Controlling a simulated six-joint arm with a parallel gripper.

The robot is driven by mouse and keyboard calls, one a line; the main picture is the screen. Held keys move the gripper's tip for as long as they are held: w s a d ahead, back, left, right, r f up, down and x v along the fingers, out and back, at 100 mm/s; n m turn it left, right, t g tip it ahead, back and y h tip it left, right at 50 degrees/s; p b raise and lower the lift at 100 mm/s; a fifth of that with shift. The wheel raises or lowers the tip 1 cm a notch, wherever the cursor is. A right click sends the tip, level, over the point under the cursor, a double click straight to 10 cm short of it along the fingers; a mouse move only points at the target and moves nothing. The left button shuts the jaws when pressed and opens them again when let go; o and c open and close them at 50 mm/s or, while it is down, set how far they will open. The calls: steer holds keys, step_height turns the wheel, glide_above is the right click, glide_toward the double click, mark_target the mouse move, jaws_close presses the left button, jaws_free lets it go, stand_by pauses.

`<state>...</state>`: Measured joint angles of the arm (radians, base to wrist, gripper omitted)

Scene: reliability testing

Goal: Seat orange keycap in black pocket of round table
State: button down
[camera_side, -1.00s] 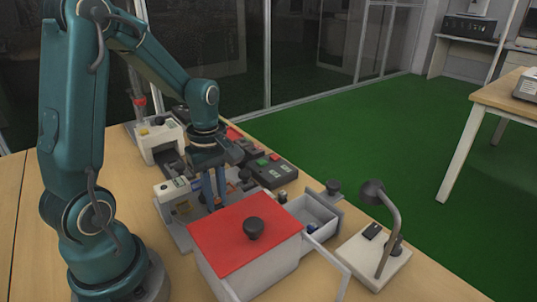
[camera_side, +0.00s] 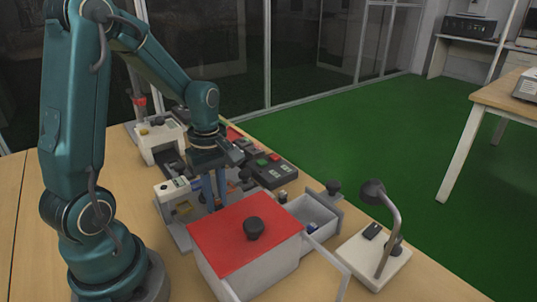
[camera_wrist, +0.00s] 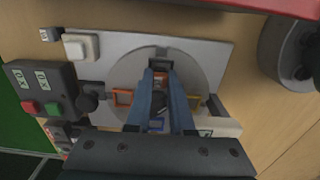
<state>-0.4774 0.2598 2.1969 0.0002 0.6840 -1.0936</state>
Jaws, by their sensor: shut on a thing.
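The round table is a grey disc (camera_wrist: 205,72) on a light plate in the wrist view. A black pocket (camera_wrist: 160,66) shows at its far side, just beyond my fingertips. My gripper (camera_wrist: 161,80) points down over the disc, its two blue fingers shut on the orange keycap (camera_wrist: 161,85), of which only a small part shows between them. The keycap is at or just over the black pocket; I cannot tell whether it touches it. In the side view my gripper (camera_side: 214,190) is behind the red-lidded box, and the keycap is hidden there.
The red-lidded box (camera_side: 235,228) stands close in front of my gripper. An open drawer (camera_side: 312,214) and a lamp (camera_side: 385,220) are to the right. Button boxes (camera_wrist: 40,90) sit beside the plate.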

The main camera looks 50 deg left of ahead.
mark_target(216, 199)
steer(key=shift+f, duration=0.3)
steer(key=c, duration=0.7)
jaws_free()
steer(key=shift+r, duration=3)
